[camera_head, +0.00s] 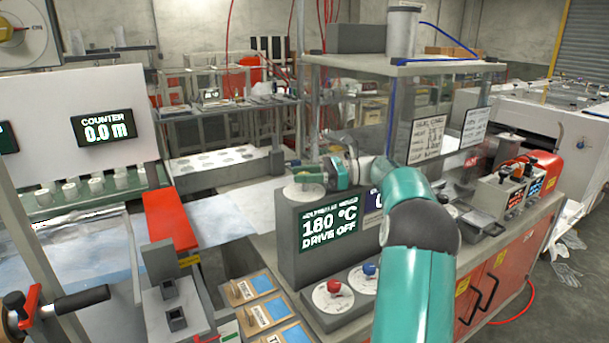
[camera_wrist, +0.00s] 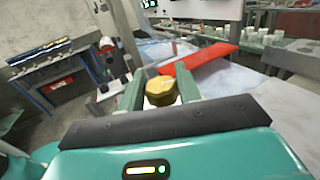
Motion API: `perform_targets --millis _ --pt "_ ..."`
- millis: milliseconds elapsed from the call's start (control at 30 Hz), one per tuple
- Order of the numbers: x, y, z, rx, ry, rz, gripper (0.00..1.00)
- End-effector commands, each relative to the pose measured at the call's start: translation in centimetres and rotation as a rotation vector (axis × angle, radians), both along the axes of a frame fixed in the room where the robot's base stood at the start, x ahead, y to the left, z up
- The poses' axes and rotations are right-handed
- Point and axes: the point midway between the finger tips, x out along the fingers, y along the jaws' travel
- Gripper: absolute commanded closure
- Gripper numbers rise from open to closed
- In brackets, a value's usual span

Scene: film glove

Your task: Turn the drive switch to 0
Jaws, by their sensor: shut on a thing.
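My gripper (camera_head: 312,178) is at the top of the grey control box (camera_head: 292,250), over a pale round plate (camera_head: 300,194). In the wrist view its two green fingers stand on either side of a brass-coloured knob (camera_wrist: 160,90), and they are shut on it. The knob is mostly hidden by the gripper in the head view. No label or position mark on it can be read, so I cannot tell its setting. The display (camera_head: 328,226) on the box's front reads 180 °C and DRIVE OFF.
A red knob (camera_head: 333,287) and a blue knob (camera_head: 369,268) sit on dials below the display. Wooden label blocks (camera_head: 262,312) lie left of them. A clear-walled cabinet (camera_head: 375,110) stands behind my arm. A counter display (camera_head: 103,128) reads 0.0 m. A red bar (camera_head: 170,220) lies further left.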

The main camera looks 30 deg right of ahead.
Motion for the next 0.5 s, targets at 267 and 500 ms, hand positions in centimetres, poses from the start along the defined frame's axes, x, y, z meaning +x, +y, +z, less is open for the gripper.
perform_targets --millis 267,500 --pt "0.07 0.05 0.21 -0.001 -0.005 0.037 0.89" --pt "0.06 0.06 0.23 -0.001 -0.005 0.037 0.89"
